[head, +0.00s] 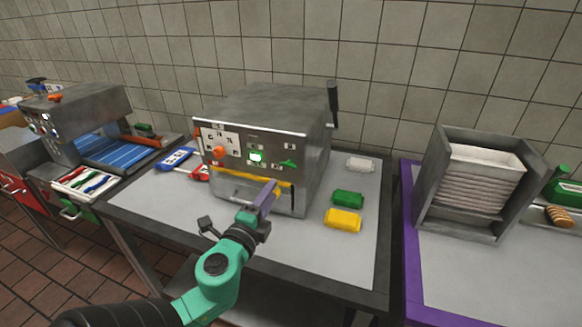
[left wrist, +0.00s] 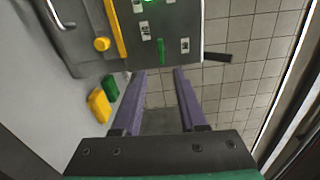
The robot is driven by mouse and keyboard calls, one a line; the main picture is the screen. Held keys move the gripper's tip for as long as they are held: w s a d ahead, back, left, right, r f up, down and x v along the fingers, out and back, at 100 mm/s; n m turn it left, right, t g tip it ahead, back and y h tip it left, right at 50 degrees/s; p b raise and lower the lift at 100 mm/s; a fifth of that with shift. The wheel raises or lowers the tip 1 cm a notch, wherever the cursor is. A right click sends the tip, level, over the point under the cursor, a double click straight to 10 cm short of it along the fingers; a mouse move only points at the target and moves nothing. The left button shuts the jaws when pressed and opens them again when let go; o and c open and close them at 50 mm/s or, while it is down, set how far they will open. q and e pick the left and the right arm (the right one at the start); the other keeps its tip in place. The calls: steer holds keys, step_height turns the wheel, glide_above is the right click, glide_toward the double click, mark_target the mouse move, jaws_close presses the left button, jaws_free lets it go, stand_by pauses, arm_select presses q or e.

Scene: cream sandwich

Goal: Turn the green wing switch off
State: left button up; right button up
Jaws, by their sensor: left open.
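The green wing switch (head: 289,164) is on the right of the front panel of a grey metal machine (head: 270,107). In the head view its wing lies roughly sideways. It also shows in the left wrist view (left wrist: 160,50), just beyond the gap between my fingertips, apart from them. My left gripper (head: 272,188) is in front of the panel, a little below and left of the switch in the head view. Its purple fingers are spread and empty in the left wrist view (left wrist: 160,76). My right gripper is not in view.
The panel has a lit green button (head: 257,156), an orange knob (head: 219,152) and a yellow bar (head: 245,173). A green block (head: 348,199), a yellow block (head: 343,220) and a white block (head: 361,164) lie right of the machine. A grey rack (head: 432,190) stands further right.

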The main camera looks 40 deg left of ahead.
mark_target(287, 167)
arm_select(q)
steer(key=p+x, duration=0.2)
steer(key=x, duration=0.7)
steer(key=shift+w+a+r, duration=0.15)
steer(key=shift+w, duration=0.05)
steer(key=shift+w+a, duration=0.1)
steer(key=shift+w, duration=0.2)
steer(key=shift+s, duration=0.1)
jaws_close()
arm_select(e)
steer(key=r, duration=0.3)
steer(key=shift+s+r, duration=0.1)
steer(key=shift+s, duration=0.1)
